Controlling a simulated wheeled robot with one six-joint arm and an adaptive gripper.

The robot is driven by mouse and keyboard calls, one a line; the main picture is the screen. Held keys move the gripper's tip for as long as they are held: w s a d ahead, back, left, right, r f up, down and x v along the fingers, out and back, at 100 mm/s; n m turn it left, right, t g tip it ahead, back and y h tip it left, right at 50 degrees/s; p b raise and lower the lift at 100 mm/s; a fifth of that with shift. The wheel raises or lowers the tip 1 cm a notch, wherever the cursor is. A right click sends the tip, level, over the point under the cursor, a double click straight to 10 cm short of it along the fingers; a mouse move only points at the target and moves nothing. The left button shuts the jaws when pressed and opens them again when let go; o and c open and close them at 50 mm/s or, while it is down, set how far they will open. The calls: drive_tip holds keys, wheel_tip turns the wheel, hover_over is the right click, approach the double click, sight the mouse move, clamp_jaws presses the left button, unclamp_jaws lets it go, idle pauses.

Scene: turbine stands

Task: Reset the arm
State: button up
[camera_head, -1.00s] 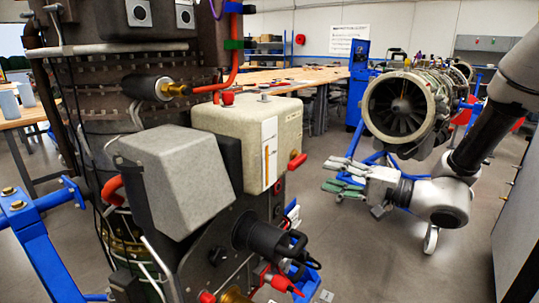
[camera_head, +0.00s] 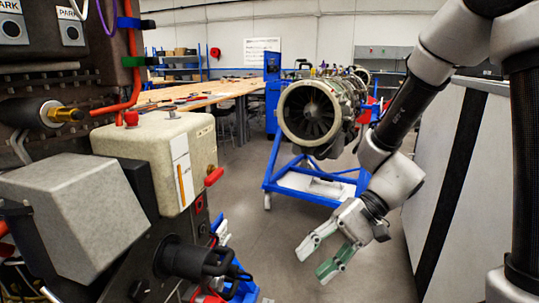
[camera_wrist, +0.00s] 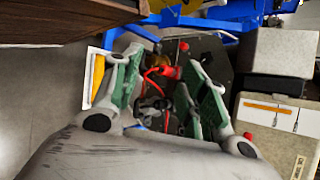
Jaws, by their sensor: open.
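My gripper (camera_head: 327,257) is at the lower middle right of the head view, on my grey arm that comes in from the upper right. Its two green-padded fingers are apart and nothing is between them. It hangs over open floor, to the right of the near turbine's black and beige equipment boxes and apart from them. In the wrist view the open fingers (camera_wrist: 160,95) frame red and black fittings of the machine lying beyond them.
The near turbine stand carries a beige box (camera_head: 150,150) and a grey box (camera_head: 75,215) at left. A second turbine (camera_head: 312,110) stands on a blue wheeled frame (camera_head: 268,185) behind my gripper. A grey cabinet (camera_head: 435,150) is at right. A wooden bench (camera_head: 205,92) is at the back.

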drive_tip(key=s+d+r+n+t+h, duration=0.1)
drive_tip(key=d+r+t+h, duration=0.3)
drive_tip(key=d, duration=0.9)
drive_tip(key=s+d+r+t+h, duration=0.2)
drive_tip(key=d+r+t+h, duration=0.2)
drive_tip(key=d+r, duration=0.5)
drive_tip(key=d+h, duration=0.2)
drive_tip(key=d, duration=0.3)
drive_tip(key=shift+n+t, duration=0.3)
drive_tip(key=shift+n, duration=0.1)
drive_tip(key=shift+c, duration=0.2)
